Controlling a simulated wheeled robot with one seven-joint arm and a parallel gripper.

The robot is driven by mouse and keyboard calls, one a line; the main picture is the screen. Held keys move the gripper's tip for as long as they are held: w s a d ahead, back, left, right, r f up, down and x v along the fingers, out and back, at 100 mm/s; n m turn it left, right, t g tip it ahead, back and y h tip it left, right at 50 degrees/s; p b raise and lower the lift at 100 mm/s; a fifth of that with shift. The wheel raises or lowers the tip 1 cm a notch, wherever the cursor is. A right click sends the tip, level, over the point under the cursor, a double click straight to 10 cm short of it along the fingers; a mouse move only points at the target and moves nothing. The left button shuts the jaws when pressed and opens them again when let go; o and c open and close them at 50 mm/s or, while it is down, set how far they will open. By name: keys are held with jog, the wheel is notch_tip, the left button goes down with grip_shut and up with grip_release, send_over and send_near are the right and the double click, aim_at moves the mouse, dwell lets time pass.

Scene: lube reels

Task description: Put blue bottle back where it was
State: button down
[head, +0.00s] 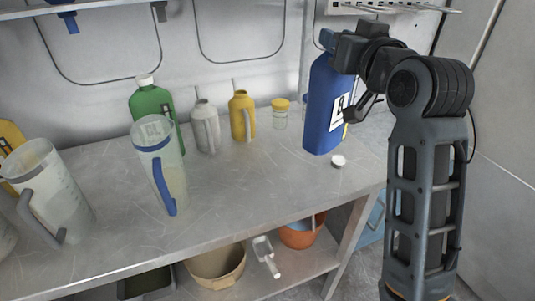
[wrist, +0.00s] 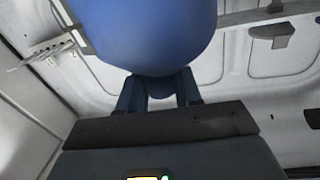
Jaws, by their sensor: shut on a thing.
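The blue bottle (head: 322,108) is upright at the right end of the grey metal bench (head: 240,180), with a white label on its side. I cannot tell whether its base touches the bench top or is slightly above it. My gripper (head: 328,42) is shut on the bottle near its top, reaching in from the right. In the wrist view the bottle's blue body (wrist: 150,35) fills the top middle, and my gripper's two fingers (wrist: 158,88) meet it. The bottle's neck is mostly hidden by my gripper.
A small white cap (head: 338,161) lies in front of the bottle. A yellow-lidded jar (head: 281,114), yellow jug (head: 242,117), grey jug (head: 206,127), green bottle (head: 152,103) and clear jug (head: 160,165) stand to the left. Bare bench lies front centre. A shelf below holds buckets (head: 216,268).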

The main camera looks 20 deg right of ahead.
jog(key=w+a+f+p, duration=0.1)
jog(key=w+a+f, duration=0.5)
jog(key=a+f, duration=0.4)
jog(key=shift+f+p, duration=0.4)
jog(key=shift+f, duration=0.1)
jog(key=c, duration=0.8)
grip_release()
jog(key=shift+f, duration=0.1)
jog(key=shift+s+a+b, duration=0.25)
jog(key=shift+s+b, duration=0.2)
jog(key=shift+s, duration=1.55)
jog(key=shift+s+a+b, duration=0.3)
jog(key=shift+s+b, duration=0.2)
jog(key=shift+s, duration=1.55)
jog(key=shift+s+a+b, duration=0.25)
jog(key=shift+s+b, duration=0.2)
jog(key=shift+s, duration=1.55)
